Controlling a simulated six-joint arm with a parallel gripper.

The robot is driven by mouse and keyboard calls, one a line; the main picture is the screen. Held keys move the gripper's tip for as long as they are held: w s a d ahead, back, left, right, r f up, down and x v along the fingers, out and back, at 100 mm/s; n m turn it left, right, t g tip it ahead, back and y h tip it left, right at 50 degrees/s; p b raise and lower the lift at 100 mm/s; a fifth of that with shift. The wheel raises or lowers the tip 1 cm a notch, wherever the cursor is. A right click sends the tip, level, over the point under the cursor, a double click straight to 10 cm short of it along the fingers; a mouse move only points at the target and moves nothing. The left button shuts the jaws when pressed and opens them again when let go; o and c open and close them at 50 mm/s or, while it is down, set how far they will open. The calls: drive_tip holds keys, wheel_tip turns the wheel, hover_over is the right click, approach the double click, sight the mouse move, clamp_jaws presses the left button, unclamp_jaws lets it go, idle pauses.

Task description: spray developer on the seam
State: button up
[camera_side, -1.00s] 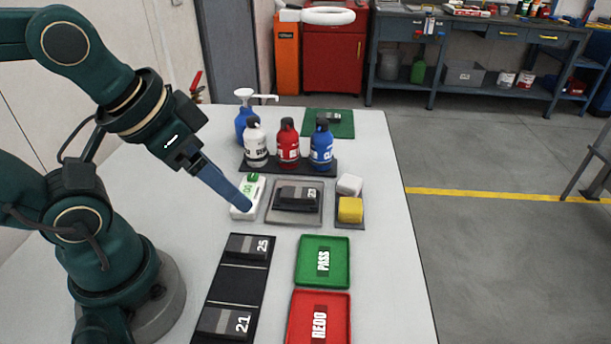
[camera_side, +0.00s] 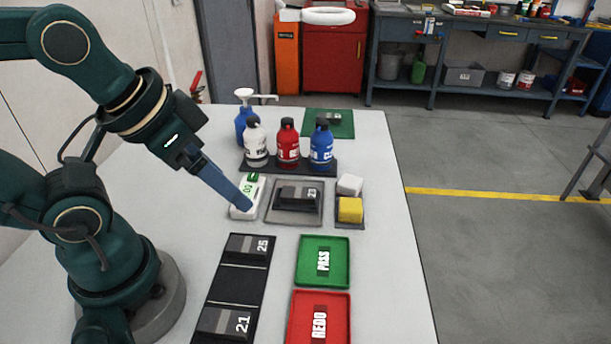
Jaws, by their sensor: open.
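My gripper (camera_side: 246,206) is open and empty, its tips close above the white device with a green display (camera_side: 245,198). Whether it touches the device I cannot tell. A dark welded piece marked 23 (camera_side: 298,194) lies on a grey square plate (camera_side: 296,216) to the right of the device. Three bottles stand in a row on a dark rack (camera_side: 300,170) behind the plate: a white one (camera_side: 256,146), a red one (camera_side: 288,146) and a blue one (camera_side: 321,148). Their labels are too small to read, so I cannot tell which is the developer. The seam is not clear.
A white block (camera_side: 349,185) and a yellow block (camera_side: 350,209) sit right of the plate. In front are a green PASS tray (camera_side: 341,262), a red REDO tray (camera_side: 341,318) and a black rack (camera_side: 238,279) holding pieces 25 and 21. A blue pump bottle (camera_side: 242,122) stands behind.

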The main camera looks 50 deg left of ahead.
clamp_jaws()
idle(1.6)
